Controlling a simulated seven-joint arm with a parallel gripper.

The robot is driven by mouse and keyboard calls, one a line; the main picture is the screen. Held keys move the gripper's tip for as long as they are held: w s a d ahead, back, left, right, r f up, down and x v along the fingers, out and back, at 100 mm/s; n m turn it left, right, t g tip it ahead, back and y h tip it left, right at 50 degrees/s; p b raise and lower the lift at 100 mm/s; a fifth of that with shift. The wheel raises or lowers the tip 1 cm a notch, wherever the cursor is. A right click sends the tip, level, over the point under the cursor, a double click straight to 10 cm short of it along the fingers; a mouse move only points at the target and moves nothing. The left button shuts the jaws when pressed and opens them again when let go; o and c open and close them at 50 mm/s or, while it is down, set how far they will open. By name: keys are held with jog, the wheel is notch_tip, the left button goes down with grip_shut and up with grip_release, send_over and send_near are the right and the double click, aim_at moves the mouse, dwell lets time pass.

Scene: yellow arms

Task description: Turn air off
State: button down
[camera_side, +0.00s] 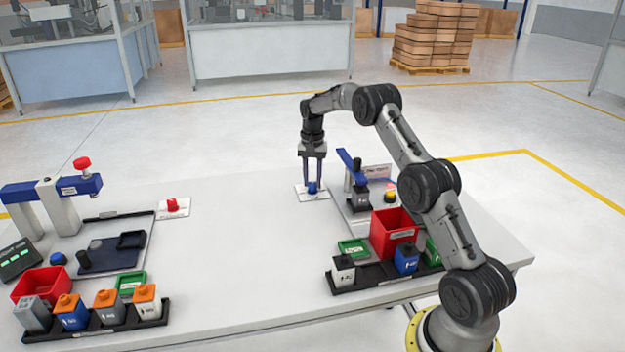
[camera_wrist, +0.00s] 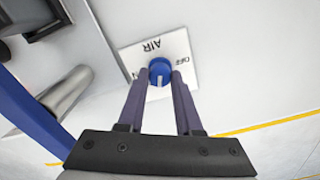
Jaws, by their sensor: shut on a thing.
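The air knob (camera_side: 313,187) is blue and sits on a white plate (camera_side: 301,195) on the table. In the wrist view the knob (camera_wrist: 160,71) has a pale pointer line aimed toward the gripper side. Its plate (camera_wrist: 133,58) reads "AIR", with "OFF" to the right of the knob and a mostly hidden label to the left. My gripper (camera_side: 313,183) points straight down over the knob, with one finger on each side. In the wrist view the fingertips of my gripper (camera_wrist: 160,76) are closed on the knob.
A blue-armed press (camera_side: 358,180) stands just right of my gripper. A red bin (camera_side: 393,234) and a black tray with several small blocks are nearer the front. A red button (camera_side: 172,205) is to the left. The table middle is clear.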

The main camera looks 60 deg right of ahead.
aim_at(312, 183)
jog(key=n, duration=0.7)
jog(key=shift+r, duration=0.1)
jog(key=n, duration=0.6)
jog(key=shift+n, duration=0.4)
jog(key=c, duration=0.6)
grip_release()
notch_tip(312, 183, up, 14)
jog(key=shift+f, duration=0.15)
dwell(0.4)
